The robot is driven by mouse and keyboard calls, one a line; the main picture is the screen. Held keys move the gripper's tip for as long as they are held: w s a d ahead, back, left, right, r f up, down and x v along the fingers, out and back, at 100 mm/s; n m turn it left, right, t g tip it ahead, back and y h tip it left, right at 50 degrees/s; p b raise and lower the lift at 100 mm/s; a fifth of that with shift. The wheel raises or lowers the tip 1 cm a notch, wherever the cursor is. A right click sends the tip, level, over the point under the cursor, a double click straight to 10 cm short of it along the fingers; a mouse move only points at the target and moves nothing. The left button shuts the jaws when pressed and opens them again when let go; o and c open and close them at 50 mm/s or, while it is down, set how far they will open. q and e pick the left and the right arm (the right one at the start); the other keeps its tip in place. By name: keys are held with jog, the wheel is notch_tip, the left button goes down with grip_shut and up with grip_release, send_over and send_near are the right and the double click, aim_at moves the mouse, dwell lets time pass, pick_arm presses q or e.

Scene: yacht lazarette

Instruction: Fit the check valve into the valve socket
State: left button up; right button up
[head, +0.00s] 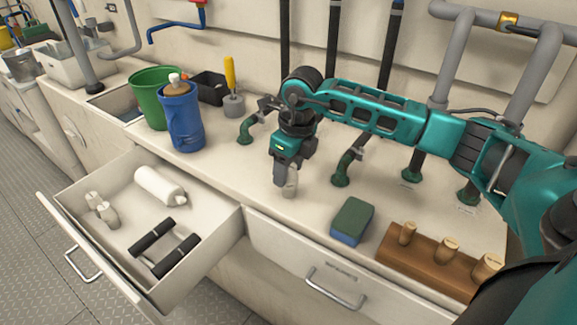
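My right gripper (286,180) points down just above the counter, left of the middle fittings. A small grey-beige cylindrical piece (291,184) shows at its fingertips, close to the counter top. It may be the check valve, but the gripper hides its upper part. I cannot tell whether the fingers are closed on it. Several green pipe fittings stand on the counter, one left of the gripper (245,131) and one right of it (341,172). I cannot tell which, if any, is the valve socket. My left gripper is out of view.
A blue jug (184,122) and a green bucket (148,100) stand at the left. A sponge (352,221) and a wooden block with plugs (425,262) lie near the front edge. An open drawer (115,245) juts out at the left. Grey pipes rise at the back right.

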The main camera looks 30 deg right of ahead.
jog(key=shift+o, duration=1)
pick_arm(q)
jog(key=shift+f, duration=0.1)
pick_arm(e)
jog(key=shift+r, duration=0.25)
pick_arm(q)
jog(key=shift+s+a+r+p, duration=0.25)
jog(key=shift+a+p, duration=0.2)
jog(key=shift+p, duration=0.45)
pick_arm(e)
notch_tip(320, 180, up, 12)
jog(key=s, duration=0.1)
jog(key=shift+s+d, duration=0.3)
jog(key=shift+d, duration=0.05)
jog(key=shift+a+f, duration=0.1)
jog(key=shift+f, duration=0.1)
